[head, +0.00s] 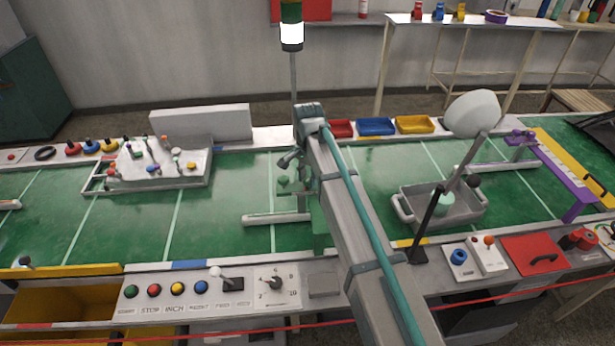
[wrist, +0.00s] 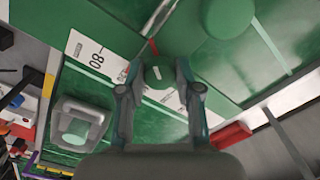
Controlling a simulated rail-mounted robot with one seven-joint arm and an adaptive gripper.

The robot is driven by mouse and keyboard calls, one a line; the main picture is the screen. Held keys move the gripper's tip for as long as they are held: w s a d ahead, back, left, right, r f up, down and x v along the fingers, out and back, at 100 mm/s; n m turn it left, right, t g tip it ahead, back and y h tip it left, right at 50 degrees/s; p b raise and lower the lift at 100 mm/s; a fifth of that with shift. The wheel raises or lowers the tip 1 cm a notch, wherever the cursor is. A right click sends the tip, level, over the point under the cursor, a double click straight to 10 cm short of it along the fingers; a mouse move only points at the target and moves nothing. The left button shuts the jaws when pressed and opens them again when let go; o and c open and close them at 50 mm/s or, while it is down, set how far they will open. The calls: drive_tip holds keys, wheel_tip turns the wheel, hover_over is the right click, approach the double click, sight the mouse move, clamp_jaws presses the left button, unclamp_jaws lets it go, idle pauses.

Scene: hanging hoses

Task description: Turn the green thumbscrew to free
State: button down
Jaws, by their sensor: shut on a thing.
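The green thumbscrew (wrist: 158,78) shows in the wrist view as a small dark green knob between my fingertips. My gripper (wrist: 158,72) is shut on it, one finger on each side. The knob sits by a green plate with white labels (wrist: 97,58), one reading 80, and a small red mark (wrist: 153,47) lies just beyond it. In the head view my arm reaches over the bench and largely hides the grip. A green fixture (head: 320,235) shows partly beside my arm there. I cannot tell how far the screw is turned.
A grey tray (head: 470,222) holding a green piece stands right of my arm, with a lamp-like white head (head: 472,113) above it. A white device with knobs (head: 160,165) stands left. Coloured bins (head: 376,127) line the back. A button panel (head: 200,290) runs along the front.

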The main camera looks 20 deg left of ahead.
drive_tip(key=n, duration=0.6)
drive_tip(key=shift+d+n, duration=0.15)
drive_tip(key=shift+n, duration=0.15)
drive_tip(key=n, duration=1.2)
drive_tip(key=shift+w+d+n, duration=0.15)
drive_tip(key=shift+n, duration=0.15)
drive_tip(key=n, duration=0.5)
drive_tip(key=shift+w+n, duration=0.1)
drive_tip(key=shift+n, duration=0.3)
drive_tip(key=c, duration=0.8)
unclamp_jaws()
drive_tip(key=shift+r, duration=0.15)
wheel_tip(320, 180, up, 12)
drive_tip(key=shift+f, duration=0.1)
